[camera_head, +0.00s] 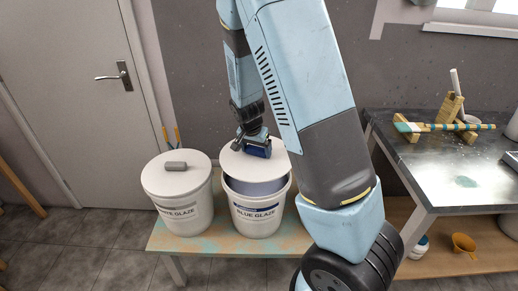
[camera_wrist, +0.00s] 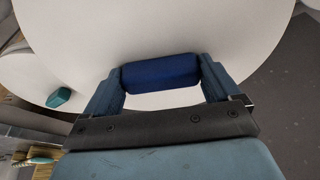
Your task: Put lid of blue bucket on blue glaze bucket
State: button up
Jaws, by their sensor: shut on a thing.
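The blue glaze bucket (camera_head: 258,216) is white with a "BLUE GLAZE" label and stands on a low wooden bench. Its round white lid (camera_head: 234,160) is over the back part of the mouth, and the front of the opening shows a greyish-blue inside. I cannot tell whether the lid touches the rim. My gripper (camera_head: 255,148) is shut on the lid's dark blue handle. In the wrist view the handle (camera_wrist: 161,72) sits between my two fingers, with the white lid (camera_wrist: 150,30) spread behind it. My arm hides part of the lid's right side.
The bench (camera_head: 190,245) has little free room. A metal table (camera_head: 450,165) with a wooden stand is at the right. A door is at the left.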

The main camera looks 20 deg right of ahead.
aim_at(254, 157)
jog(key=shift+a, duration=0.1)
jog(key=shift+w+f, duration=0.1)
jog(key=shift+f, duration=3)
jog(key=shift+f, duration=0.75)
dwell(0.9)
jog(key=o, duration=1.3)
jog(key=shift+o, duration=0.2)
jog(key=shift+r, duration=0.1)
jog(key=shift+v, duration=3.4)
jog(key=shift+r, duration=0.1)
